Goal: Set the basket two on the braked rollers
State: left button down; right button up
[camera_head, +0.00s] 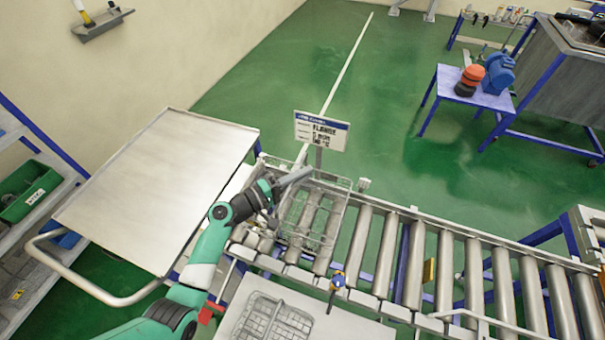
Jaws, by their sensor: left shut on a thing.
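A wire basket (334,215) is over the left end of the roller conveyor (385,250), and the rollers show through its mesh. I cannot tell whether it rests fully on them. My left gripper (287,182) is shut on the basket's far left side, and my wrist covers part of that corner. A second basket-like wire thing (270,318) lies on a pale bench at the bottom of the view, partly cut off by the frame edge. I cannot read which basket is number two. My right gripper is not in view.
A sign (322,131) stands just behind the basket. A metal-topped cart (160,180) is to the left of the conveyor. The rollers to the right are bare.

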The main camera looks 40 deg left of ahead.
pick_arm(q)
jog(key=shift+f+b, duration=0.25)
jog(key=shift+b, duration=0.1)
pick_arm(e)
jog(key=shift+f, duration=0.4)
pick_arm(q)
jog(key=c, duration=0.9)
grip_release()
jog(key=shift+o, duration=0.3)
jog(key=shift+f, duration=0.15)
